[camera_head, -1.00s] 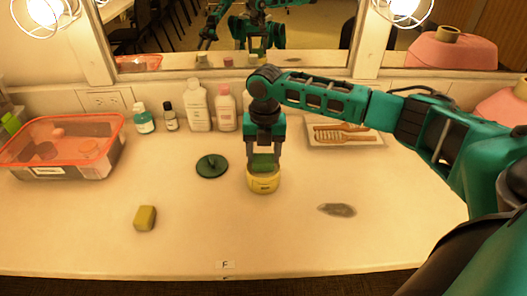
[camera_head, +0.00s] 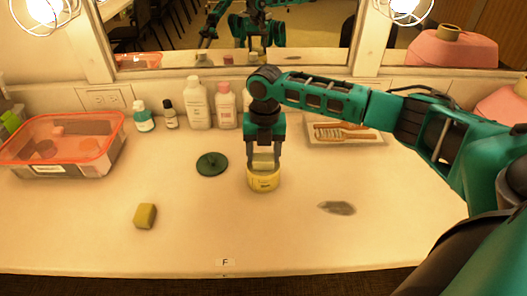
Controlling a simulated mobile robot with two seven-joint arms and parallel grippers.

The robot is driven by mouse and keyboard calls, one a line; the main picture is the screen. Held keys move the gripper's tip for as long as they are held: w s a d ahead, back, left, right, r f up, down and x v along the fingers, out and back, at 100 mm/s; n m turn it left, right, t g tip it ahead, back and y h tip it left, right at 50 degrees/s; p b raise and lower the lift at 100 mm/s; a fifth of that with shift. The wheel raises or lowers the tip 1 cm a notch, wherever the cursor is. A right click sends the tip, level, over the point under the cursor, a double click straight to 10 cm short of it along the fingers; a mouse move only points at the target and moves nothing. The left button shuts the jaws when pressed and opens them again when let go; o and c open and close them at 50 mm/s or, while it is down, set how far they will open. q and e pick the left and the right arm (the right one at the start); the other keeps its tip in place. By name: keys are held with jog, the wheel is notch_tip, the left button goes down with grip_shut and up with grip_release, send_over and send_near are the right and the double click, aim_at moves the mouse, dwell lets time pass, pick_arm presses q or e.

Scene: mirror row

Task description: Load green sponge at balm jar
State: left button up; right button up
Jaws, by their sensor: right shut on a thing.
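My left gripper does not show directly.
A dark green lid (camera_head: 212,163) lies left of the jar. A yellow block (camera_head: 145,216) lies front left, a grey smear-like patch (camera_head: 337,208) right. Bottles (camera_head: 197,105) and a red-rimmed tub (camera_head: 66,170) stand behind. A tray with a brush (camera_head: 344,140) lies back right.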

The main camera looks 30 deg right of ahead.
aim_at(260, 159)
jog(key=shift+r+p, duration=1.35)
jog(key=shift+p, duration=0.2)
jog(key=shift+r, duration=2.15)
jog(key=shift+a, duration=0.1)
jog(key=m, duration=0.1)
jog(key=a+m, duration=0.1)
jog(key=shift+s+a+r+m, duration=0.15)
jog(key=shift+s+r+m, duration=0.15)
jog(key=shift+m, duration=0.1)
jog(key=s+a+r+m, duration=0.2)
jog(key=a+m, duration=0.3)
jog(key=m, duration=0.8)
jog(key=s+a+r+m, duration=0.3)
jog(key=s+a+m, duration=0.1)
jog(key=m, duration=0.9)
jog(key=shift+s+a+r+m, duration=0.15)
jog(key=shift+s+a+m, duration=0.15)
jog(key=shift+s+a, duration=0.15)
